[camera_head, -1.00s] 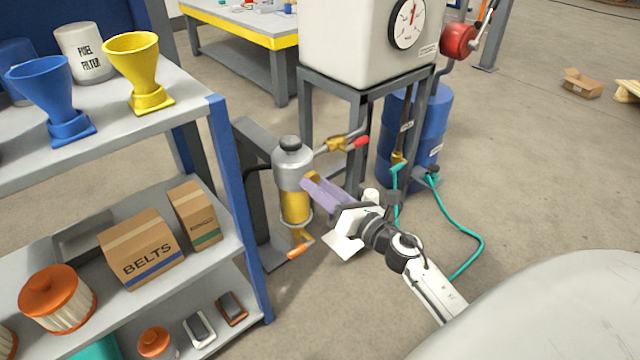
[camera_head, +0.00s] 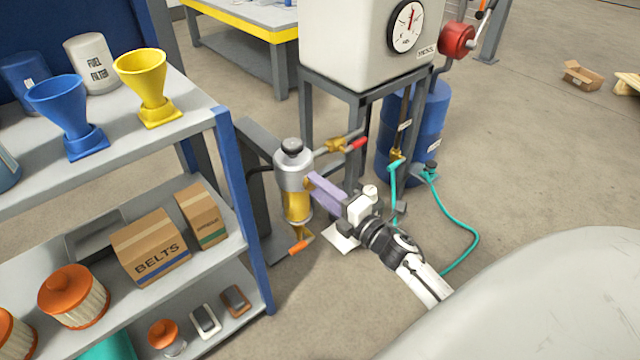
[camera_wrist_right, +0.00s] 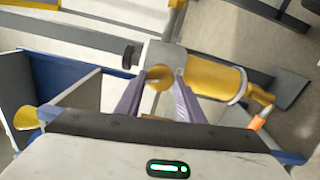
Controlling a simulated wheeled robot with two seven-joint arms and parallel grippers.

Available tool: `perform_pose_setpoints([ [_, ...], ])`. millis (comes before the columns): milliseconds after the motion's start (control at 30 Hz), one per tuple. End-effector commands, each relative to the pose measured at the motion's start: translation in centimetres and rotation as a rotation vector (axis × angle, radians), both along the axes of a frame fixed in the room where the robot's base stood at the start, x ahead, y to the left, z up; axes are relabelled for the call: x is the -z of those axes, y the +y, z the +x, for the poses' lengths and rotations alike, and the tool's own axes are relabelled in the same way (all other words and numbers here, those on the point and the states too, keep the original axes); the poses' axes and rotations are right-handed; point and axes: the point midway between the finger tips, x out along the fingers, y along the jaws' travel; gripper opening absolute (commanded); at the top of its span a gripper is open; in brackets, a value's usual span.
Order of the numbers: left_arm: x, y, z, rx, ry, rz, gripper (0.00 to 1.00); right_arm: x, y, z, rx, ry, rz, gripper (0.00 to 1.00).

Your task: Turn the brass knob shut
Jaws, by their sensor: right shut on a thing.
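The brass knob (camera_wrist_right: 160,76) sits on the side of the grey filter head, above a yellow bowl. In the wrist view it lies between the purple fingers of my right gripper (camera_wrist_right: 160,84), which are shut on it. In the head view the right gripper (camera_head: 314,184) reaches in from the right, its fingertips against the filter unit (camera_head: 294,182). The knob is mostly hidden there by the fingers. My left gripper is not in view.
An orange-handled drain valve (camera_head: 300,246) hangs under the bowl, and a red-handled valve (camera_head: 357,144) is behind it. The shelf (camera_head: 236,200) with boxes and funnels stands close on the left. A blue drum (camera_head: 432,125) and teal hose (camera_head: 474,236) are right.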

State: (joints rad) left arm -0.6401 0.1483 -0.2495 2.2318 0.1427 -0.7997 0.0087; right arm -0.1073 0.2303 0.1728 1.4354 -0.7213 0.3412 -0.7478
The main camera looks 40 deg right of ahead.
Motion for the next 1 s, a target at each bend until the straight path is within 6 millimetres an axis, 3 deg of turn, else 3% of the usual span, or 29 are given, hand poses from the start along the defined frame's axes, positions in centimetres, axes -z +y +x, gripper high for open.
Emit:
perform_pose_setpoints([
  [433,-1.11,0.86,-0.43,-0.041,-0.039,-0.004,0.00,-0.07,0.03,-0.02,-0.001,0.021,0.249,0.12],
  [1000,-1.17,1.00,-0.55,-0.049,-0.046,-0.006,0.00,0.03,0.03,-0.02,-0.001,0.023,0.295,0.12],
])
